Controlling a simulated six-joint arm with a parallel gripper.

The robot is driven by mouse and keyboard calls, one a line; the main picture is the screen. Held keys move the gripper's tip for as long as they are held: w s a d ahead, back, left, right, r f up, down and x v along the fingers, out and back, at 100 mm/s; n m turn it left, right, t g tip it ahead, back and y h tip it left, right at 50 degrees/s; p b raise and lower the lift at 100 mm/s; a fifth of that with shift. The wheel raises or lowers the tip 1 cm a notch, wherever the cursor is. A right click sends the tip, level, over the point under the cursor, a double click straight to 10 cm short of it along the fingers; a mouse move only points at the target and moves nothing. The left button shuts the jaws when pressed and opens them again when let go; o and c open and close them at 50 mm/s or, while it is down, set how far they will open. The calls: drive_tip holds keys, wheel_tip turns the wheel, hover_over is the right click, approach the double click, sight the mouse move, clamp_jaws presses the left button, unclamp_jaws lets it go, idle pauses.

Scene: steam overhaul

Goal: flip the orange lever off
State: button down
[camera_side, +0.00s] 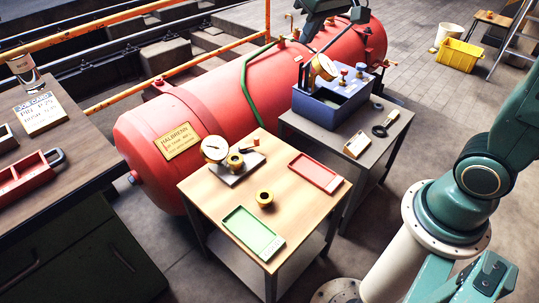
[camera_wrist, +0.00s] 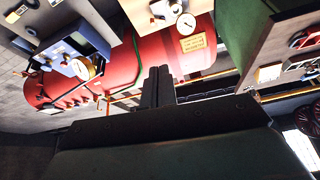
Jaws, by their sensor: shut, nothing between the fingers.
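The orange lever (camera_side: 251,144) is a small handle beside a brass valve (camera_side: 235,160) on a grey block on the wooden-topped cart. A round white gauge (camera_side: 214,149) stands on the same block. In the wrist view the lever (camera_wrist: 160,18) is tiny near the top edge, next to the valve. It is too small to tell its exact angle. My gripper (camera_wrist: 160,72) is shut and empty, its dark fingers together in the wrist view. The fingers appear apart from the lever. I cannot make out the gripper's fingers in the side view.
A red tank (camera_side: 205,110) lies behind the cart (camera_side: 218,200). A blue box (camera_side: 330,105) with another gauge stands on a second cart to the right.

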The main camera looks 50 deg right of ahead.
drive_tip(key=w+d+f+m, duration=0.1)
drive_tip(key=w+d+f, duration=0.1)
drive_tip(key=w+f, duration=0.6)
drive_tip(key=w+d+f, duration=0.2)
drive_tip(key=w+f, duration=0.4)
drive_tip(key=w, duration=0.4)
drive_tip(key=w+d+f, duration=0.1)
drive_tip(key=w+f, duration=0.3)
drive_tip(key=f, duration=0.7)
drive_tip(key=w+d+f+m+g, duration=0.1)
drive_tip(key=w+f, duration=0.3)
drive_tip(key=f, duration=0.8)
drive_tip(key=shift+d+f+m+h, duration=0.3)
drive_tip(key=shift+d+h, duration=0.1)
drive_tip(key=shift+d, duration=0.3)
drive_tip(key=shift+x, duration=4.95)
drive_tip(key=shift+s+a, duration=0.25)
drive_tip(key=shift+s, duration=0.4)
drive_tip(key=shift+s+a, duration=0.25)
drive_tip(key=shift+s, duration=0.45)
drive_tip(key=shift+s+a, duration=0.25)
drive_tip(key=shift+s, duration=0.4)
